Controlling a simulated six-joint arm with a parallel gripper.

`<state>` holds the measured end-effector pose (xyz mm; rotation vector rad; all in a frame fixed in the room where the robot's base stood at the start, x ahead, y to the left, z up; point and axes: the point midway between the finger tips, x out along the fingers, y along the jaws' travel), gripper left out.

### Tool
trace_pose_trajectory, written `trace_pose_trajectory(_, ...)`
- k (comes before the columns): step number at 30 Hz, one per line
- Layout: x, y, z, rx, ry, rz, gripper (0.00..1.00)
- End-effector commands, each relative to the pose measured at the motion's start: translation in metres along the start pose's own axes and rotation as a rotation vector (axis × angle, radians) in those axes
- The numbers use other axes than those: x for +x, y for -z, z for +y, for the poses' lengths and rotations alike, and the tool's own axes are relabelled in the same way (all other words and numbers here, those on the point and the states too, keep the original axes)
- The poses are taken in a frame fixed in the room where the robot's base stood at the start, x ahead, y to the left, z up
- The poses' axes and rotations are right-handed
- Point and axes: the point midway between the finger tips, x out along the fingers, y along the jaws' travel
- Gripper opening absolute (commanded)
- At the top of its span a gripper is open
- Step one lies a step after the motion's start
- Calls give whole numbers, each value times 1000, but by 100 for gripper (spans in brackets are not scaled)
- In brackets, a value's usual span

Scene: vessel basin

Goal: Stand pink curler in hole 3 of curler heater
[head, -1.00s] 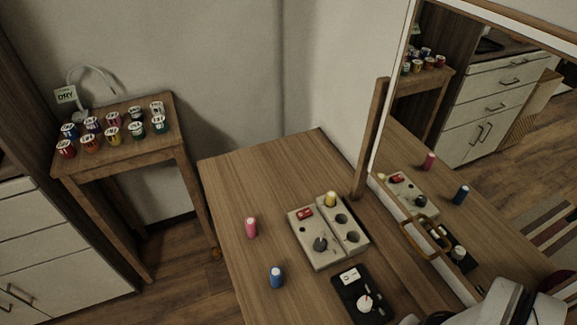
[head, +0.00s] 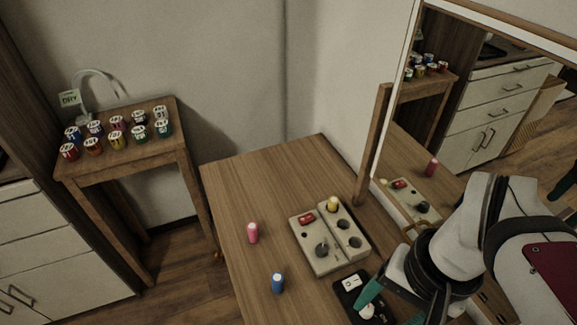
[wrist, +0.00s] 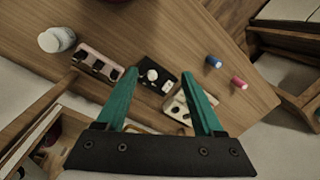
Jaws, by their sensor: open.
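The pink curler (head: 253,233) stands upright on the table, left of the curler heater (head: 318,262). It also shows at the right in the wrist view (wrist: 239,82). The heater is a pale box with a red switch, a dark knob and a row of holes. A yellow curler (head: 332,204) stands in the row's far hole; the two nearer holes look dark and empty. In the wrist view the heater (wrist: 178,108) is partly hidden by a finger. My gripper (wrist: 159,73) is open and empty, with teal fingers, above the table and apart from the pink curler.
A blue curler (head: 278,283) stands in front of the pink one. A black tray (head: 347,303) with white items lies beside the heater. A mirror (head: 480,90) stands at the right. The wrist view shows a white jar (wrist: 57,39) and a pinkish holder (wrist: 100,62). The table's far left is clear.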

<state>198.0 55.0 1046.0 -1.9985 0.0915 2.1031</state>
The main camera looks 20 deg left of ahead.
Motion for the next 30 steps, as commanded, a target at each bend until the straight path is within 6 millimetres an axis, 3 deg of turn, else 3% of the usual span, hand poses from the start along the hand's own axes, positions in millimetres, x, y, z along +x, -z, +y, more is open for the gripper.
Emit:
trace_pose_trajectory(1,-9,31,-30,-138,-19,-10,69)
trace_pose_trajectory(3,-13,75,-85,-364,-46,-15,69)
trace_pose_trajectory(5,-5,104,-140,-559,-70,-20,69)
trace_pose_trajectory(6,6,117,-178,-684,-84,-22,69)
trace_pose_trajectory(9,45,128,-261,-954,-114,-25,69)
trace_pose_trajectory(12,79,121,-314,-1138,-133,-23,69)
trace_pose_trajectory(15,98,113,-339,-1228,-141,-22,69)
trace_pose_trajectory(17,108,112,-342,-1248,-144,-22,69)
trace_pose_trajectory(24,173,116,-334,-1248,-145,-25,69)
trace_pose_trajectory(30,205,120,-330,-1246,-143,-19,69)
